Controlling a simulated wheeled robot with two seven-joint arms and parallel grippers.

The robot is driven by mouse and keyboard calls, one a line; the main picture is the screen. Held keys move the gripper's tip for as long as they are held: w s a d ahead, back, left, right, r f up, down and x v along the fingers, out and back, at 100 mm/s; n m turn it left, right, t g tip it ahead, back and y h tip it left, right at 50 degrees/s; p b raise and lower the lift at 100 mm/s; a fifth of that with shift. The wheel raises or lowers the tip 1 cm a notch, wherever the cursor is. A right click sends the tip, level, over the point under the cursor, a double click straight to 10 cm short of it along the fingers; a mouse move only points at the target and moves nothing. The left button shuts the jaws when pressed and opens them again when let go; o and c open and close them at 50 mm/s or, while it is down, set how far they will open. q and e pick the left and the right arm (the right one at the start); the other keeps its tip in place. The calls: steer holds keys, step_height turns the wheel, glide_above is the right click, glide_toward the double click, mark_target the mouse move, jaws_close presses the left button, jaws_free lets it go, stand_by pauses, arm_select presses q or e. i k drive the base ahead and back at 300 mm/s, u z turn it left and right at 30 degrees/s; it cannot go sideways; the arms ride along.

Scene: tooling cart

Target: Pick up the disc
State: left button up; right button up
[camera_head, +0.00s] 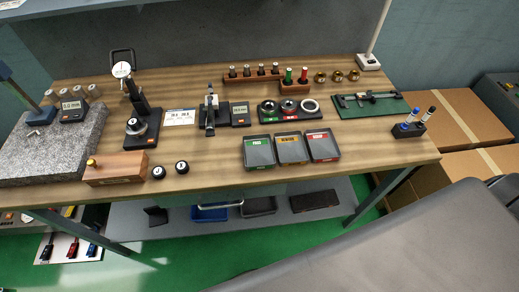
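Round metal pieces rest on a dark holder (291,117) with coloured labels, right of the bench's middle. One is a silver disc (269,106) on the left, beside a second silver disc (288,106) and a pale ring (309,106). Another round metal piece (136,126) sits at the base of the dial gauge stand (143,100). I cannot tell which of these is the task's disc. Neither of my grippers shows in the head view.
The wooden bench (215,160) also carries a granite block (50,150), three label-fronted trays (258,152), a wooden block (115,168), a green mat (370,106) and a marker holder (408,130). Cardboard boxes (460,115) stand at right. Bare bench lies left of the trays.

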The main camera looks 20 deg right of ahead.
mark_target(134, 123)
steer(key=u, duration=2.15)
steer(key=k, duration=1.05)
steer(key=z, duration=1.35)
steer(key=i, duration=0.5)
steer(key=z, duration=0.1)
